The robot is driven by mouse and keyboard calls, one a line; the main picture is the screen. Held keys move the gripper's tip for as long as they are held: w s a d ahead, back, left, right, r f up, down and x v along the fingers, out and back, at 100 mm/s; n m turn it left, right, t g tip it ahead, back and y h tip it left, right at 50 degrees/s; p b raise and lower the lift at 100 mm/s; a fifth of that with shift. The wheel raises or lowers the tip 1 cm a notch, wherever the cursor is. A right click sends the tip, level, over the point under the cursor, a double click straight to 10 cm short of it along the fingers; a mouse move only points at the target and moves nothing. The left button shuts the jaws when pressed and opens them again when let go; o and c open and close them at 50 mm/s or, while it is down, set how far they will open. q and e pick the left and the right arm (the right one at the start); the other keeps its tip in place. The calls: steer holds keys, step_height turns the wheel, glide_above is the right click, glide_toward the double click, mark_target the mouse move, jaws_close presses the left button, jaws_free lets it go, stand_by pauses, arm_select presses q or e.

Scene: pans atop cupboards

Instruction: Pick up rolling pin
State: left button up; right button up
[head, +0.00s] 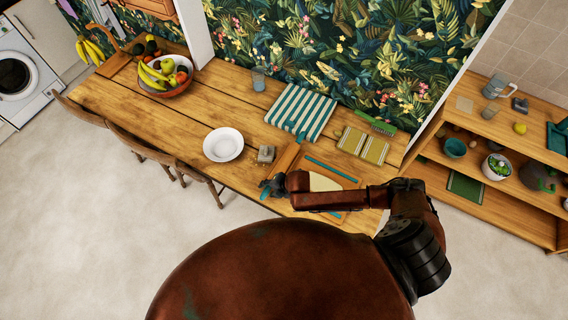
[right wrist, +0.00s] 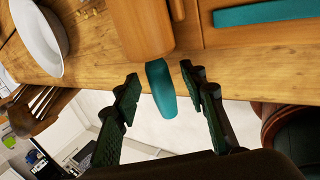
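The rolling pin (head: 287,157) lies on the wooden table, with a wooden body and teal handles. Its body (right wrist: 140,25) also shows at the top of the right wrist view, and its near teal handle points toward my gripper past the table edge. My right gripper (head: 272,188) is at that near end. In the right wrist view my right gripper (right wrist: 159,73) has its two dark fingers spread, one on each side of the teal handle, with gaps showing. I cannot see firm contact. My left gripper is not in view.
A cutting board (head: 348,181) with a teal-handled tool lies right of the pin. A white plate (head: 223,145) and small grey object (head: 266,154) are to the left. A striped cloth (head: 301,112) lies behind. Chairs (head: 140,146) line the table's front left.

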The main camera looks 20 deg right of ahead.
jaws_close()
stand_by(0.5)
